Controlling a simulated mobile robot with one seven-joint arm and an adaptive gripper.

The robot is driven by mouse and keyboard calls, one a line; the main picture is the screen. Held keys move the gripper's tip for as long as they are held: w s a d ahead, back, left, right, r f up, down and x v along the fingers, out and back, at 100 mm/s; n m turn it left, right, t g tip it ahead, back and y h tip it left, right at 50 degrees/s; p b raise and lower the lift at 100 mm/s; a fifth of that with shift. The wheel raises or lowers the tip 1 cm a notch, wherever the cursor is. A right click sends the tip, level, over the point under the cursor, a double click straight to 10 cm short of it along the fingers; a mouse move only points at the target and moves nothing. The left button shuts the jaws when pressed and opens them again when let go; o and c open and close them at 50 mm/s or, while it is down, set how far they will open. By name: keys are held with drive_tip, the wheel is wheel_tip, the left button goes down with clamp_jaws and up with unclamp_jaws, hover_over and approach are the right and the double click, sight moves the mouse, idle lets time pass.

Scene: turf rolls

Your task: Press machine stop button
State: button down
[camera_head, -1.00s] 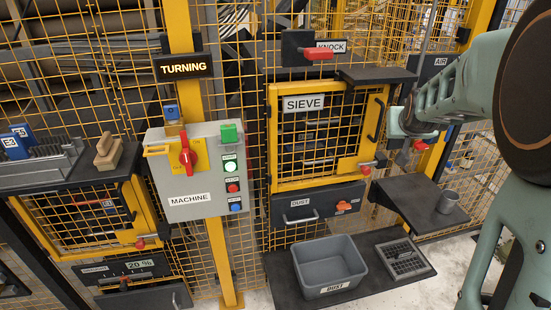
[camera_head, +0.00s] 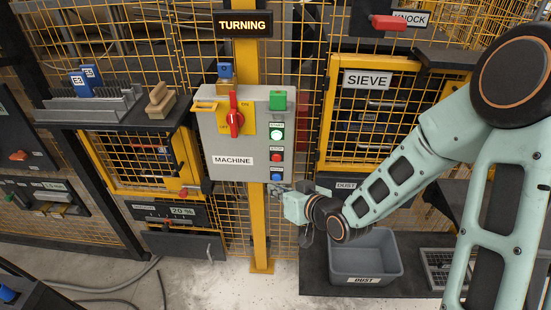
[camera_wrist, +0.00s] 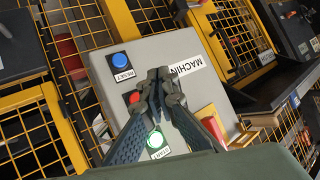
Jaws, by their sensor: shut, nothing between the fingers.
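The grey machine box (camera_head: 205,140) hangs on the yellow post, with a column of buttons on its right side. The red stop button (camera_head: 276,157) sits between the lit start button (camera_head: 276,134) above and the blue reset button (camera_head: 276,177) below. My gripper (camera_head: 277,188) is by the box's lower right corner. In the wrist view, my shut, empty gripper (camera_wrist: 160,76) shows over the box face, with the red stop button (camera_wrist: 135,97) just left of the fingers, partly hidden. I cannot tell the gap between fingers and panel.
The TURNING sign (camera_head: 243,24) is lit above. A grey dust bin (camera_head: 366,278) stands below right. Yellow mesh fencing surrounds the box.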

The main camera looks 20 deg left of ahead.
sight(277, 158)
idle(0.3)
drive_tip(key=shift+w+a+p, duration=0.2)
drive_tip(key=shift+w+a, duration=0.15)
drive_tip(key=shift+w, duration=1.1)
drive_tip(key=shift+w+a+p, duration=0.15)
drive_tip(key=shift+w+a, duration=0.15)
drive_tip(key=shift+w, duration=1.1)
drive_tip(key=shift+w+a+p, duration=0.2)
drive_tip(key=shift+w+a, duration=0.15)
drive_tip(key=shift+w, duration=1.1)
drive_tip(key=shift+w+a, duration=0.1)
drive_tip(key=shift+w, duration=0.3)
drive_tip(key=shift+w+a, duration=0.1)
drive_tip(key=shift+w, duration=0.35)
drive_tip(key=shift+b, duration=0.3)
drive_tip(key=shift+s+d, duration=0.2)
drive_tip(key=shift+s, duration=0.6)
drive_tip(key=shift+s, duration=0.15)
